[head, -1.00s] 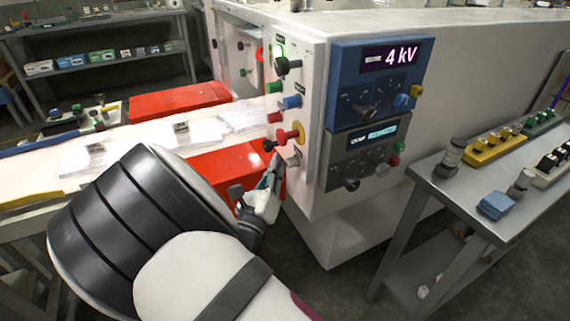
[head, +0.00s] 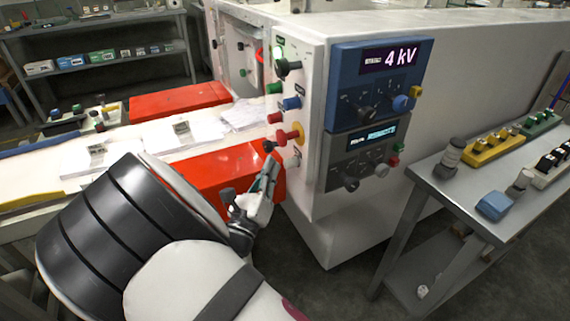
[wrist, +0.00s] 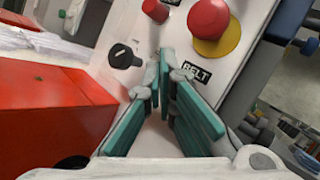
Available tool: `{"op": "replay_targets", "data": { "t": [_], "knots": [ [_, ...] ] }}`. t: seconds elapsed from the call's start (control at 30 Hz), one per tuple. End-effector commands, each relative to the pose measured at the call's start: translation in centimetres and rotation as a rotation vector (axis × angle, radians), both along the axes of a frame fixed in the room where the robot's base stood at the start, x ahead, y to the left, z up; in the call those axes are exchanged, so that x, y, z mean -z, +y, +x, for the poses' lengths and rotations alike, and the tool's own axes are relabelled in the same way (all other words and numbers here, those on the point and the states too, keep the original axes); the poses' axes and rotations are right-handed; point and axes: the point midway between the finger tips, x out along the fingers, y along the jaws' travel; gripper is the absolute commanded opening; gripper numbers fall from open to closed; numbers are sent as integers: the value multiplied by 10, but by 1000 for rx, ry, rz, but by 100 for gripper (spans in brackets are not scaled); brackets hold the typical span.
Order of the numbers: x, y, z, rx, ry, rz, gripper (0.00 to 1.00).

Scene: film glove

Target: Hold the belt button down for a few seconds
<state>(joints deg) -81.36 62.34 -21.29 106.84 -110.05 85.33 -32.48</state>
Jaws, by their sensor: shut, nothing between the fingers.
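The BELT label (wrist: 197,75) sits on the pale control panel (head: 307,75), below a red mushroom button on a yellow plate (wrist: 210,22), which also shows in the head view (head: 297,133). A pale round button (head: 293,160) is below that mushroom button in the head view. In the wrist view my fingers cover the place beside and below the label, so the belt button is hidden there. My gripper (wrist: 165,68) is shut and empty, its green-padded fingertips close to the panel by the label. It shows in the head view too (head: 271,166). I cannot tell whether they touch the button.
A black knob (wrist: 125,55) is left of my fingers, and a red button (wrist: 155,10) is above. Red boxes (head: 180,100) flank the conveyor with white sheets (head: 195,133). A grey table (head: 455,190) with small devices stands right. Dark floor lies between.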

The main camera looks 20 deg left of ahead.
Motion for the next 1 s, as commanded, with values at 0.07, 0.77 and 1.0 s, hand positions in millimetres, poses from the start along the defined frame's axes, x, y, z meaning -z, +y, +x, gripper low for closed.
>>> {"op": "replay_targets", "data": {
  "t": [0.07, 0.77, 1.0],
  "knots": [
    [0, 0, 0, 0, 0, 0, 0],
    [0, 28, -32, -2, 1, 0, 0],
    [0, 33, -38, 0, 0, 0, 0]
  ]
}}
